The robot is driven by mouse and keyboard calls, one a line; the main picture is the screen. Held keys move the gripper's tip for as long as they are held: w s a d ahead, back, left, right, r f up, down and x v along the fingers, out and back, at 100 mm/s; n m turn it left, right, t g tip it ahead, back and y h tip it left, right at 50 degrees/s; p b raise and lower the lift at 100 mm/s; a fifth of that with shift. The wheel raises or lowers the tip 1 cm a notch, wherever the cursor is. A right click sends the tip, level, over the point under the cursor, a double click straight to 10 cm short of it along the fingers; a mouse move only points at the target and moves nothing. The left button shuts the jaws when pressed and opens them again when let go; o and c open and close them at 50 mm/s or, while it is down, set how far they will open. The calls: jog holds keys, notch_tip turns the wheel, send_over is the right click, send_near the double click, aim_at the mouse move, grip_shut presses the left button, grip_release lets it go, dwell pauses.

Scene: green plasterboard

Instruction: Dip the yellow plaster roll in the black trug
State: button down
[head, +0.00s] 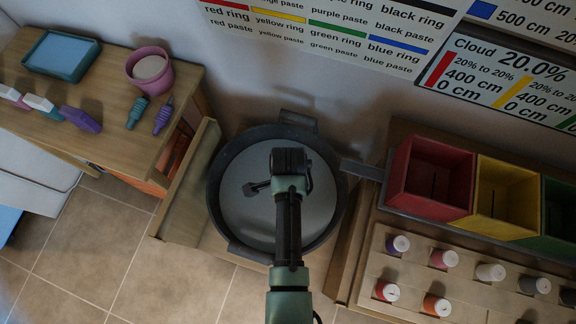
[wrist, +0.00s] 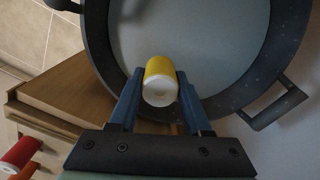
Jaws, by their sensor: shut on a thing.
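The yellow plaster roll (wrist: 161,69), with a white end, is held between the blue fingers of my gripper (wrist: 161,84) in the wrist view. In the head view my gripper (head: 258,187) shows small beside the dark end of my arm, over the trug; the roll cannot be made out there. The black trug (head: 217,190) is a round dark tub with side handles and a smooth pale grey content. Its dark rim (wrist: 97,45) curves behind the roll in the wrist view. I cannot tell whether the roll touches the grey content.
Red (head: 405,185), yellow (head: 482,210) and green boxes stand right of the trug, above a rack of several white-capped rolls (head: 440,260). A wooden table (head: 100,145) at left bears a pink pot (head: 168,88) and a teal tray (head: 35,70). Tiled floor (head: 180,290) lies in front.

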jog(key=shift+s+f+m, duration=0.1)
jog(key=shift+f+m, duration=0.5)
jog(key=shift+f, duration=0.1)
notch_tip(320, 180, down, 16)
jog(key=b, duration=1.6)
jog(key=shift+b, duration=0.35)
jog(key=shift+a+r, duration=0.1)
jog(key=shift+r, duration=0.1)
notch_tip(320, 180, up, 16)
jog(key=p, duration=1.7)
jog(key=shift+r, duration=0.2)
jog(key=shift+f, duration=0.1)
